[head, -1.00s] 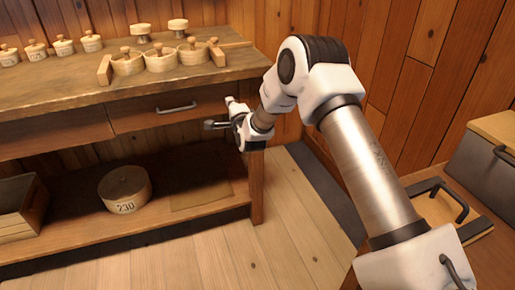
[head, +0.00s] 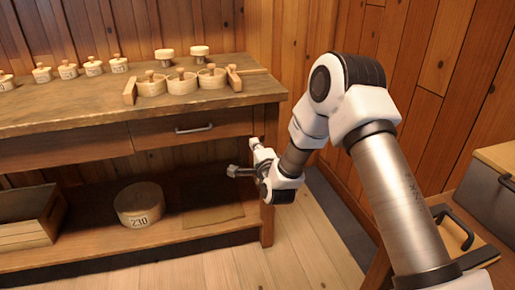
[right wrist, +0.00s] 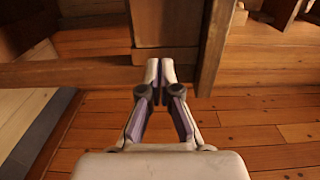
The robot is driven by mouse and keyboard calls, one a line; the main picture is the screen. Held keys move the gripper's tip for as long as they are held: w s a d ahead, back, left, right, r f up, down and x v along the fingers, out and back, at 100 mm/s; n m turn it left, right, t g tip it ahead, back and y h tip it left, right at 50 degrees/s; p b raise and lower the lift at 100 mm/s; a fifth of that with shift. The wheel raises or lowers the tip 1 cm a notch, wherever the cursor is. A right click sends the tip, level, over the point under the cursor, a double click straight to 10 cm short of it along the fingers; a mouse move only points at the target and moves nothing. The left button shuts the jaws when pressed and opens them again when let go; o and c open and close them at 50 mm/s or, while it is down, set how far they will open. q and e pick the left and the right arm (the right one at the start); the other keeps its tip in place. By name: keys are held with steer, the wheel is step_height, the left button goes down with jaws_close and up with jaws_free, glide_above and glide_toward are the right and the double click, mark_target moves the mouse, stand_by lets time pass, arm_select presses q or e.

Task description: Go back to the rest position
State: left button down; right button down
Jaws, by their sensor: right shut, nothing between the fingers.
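My right gripper (head: 232,171) hangs in front of the workbench, below the drawer (head: 192,128) and near the bench's right leg. Its fingers are shut with nothing between them. The right wrist view shows the two fingertips (right wrist: 160,70) together, with wooden framework beyond them. My left gripper is not in view.
The bench top (head: 70,112) carries several small lidded tubs, a wooden rack of tubs (head: 182,84) and two spools at the back. The lower shelf holds a round box marked 230 (head: 140,205) and a wooden crate (head: 28,220). A grey case (head: 485,185) stands at right.

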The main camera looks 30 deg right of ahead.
steer(key=s+a+f+n+g+y, duration=0.1)
steer(key=s+a+f+g, duration=0.15)
steer(key=s+f, duration=0.45)
steer(key=s+a+f+n+g+y, duration=0.2)
steer(key=a+f, duration=0.2)
steer(key=f, duration=0.6)
steer(key=s+a+f+n+g+y, duration=0.1)
steer(key=s+a+f+n+g, duration=0.25)
steer(key=s+f, duration=0.6)
steer(key=s+a+f+n+g+y, duration=0.1)
steer(key=s+a+f+n+g, duration=0.35)
steer(key=s, duration=0.85)
steer(key=s+n+g, duration=0.5)
steer(key=s+n, duration=0.5)
steer(key=s, duration=0.2)
step_height(320, 180, up, 23)
steer(key=p, duration=2.4)
steer(key=shift+w+f, duration=0.2)
steer(key=shift+d, duration=0.1)
